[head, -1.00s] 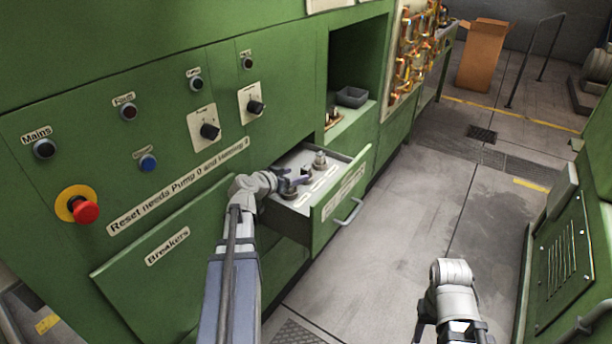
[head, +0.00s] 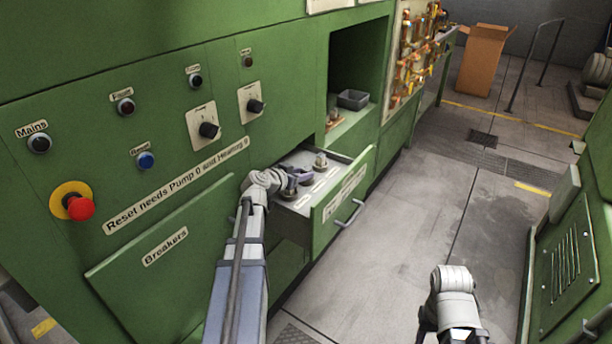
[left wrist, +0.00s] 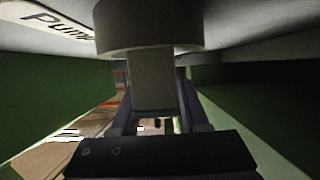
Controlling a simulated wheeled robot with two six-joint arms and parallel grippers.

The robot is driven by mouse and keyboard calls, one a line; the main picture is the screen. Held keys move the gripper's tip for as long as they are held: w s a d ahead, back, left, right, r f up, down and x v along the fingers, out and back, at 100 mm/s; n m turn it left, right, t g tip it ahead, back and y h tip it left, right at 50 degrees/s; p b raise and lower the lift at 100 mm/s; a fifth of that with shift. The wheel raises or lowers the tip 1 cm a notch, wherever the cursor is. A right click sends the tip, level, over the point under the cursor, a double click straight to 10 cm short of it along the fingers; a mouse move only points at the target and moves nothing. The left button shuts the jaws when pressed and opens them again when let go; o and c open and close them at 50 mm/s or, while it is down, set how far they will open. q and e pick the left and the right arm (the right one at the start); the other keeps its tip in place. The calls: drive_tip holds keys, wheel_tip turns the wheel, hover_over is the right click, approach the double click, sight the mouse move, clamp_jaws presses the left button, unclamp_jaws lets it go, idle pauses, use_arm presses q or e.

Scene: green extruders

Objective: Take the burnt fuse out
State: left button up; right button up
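The drawer (head: 333,208) in the green cabinet is pulled open, and a pale panel with labels lies inside it. A fuse-like piece with a round top (head: 320,160) stands upright near the drawer's far corner. My left gripper (head: 297,181) is low over the panel, at a second piece that it mostly hides. In the left wrist view this piece (left wrist: 150,30) has a wide round grey cap and a pale narrower body between my left fingers (left wrist: 155,105). Whether they press on it is unclear. My right gripper (head: 450,338) is low at the bottom edge, its fingers cut off. No burn marks are discernible.
A red stop button (head: 80,208), knobs and labelled lamps cover the panel at left. The Breakers door (head: 165,250) juts out below. An open niche holds a grey tray (head: 353,99). Another green cabinet (head: 570,255) stands right. The floor (head: 400,215) between is clear.

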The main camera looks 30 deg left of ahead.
use_arm(q)
clamp_jaws()
drive_tip(key=shift+r, duration=0.1)
idle(0.4)
wheel_tip(320, 180, up, 10)
drive_tip(key=p, duration=1)
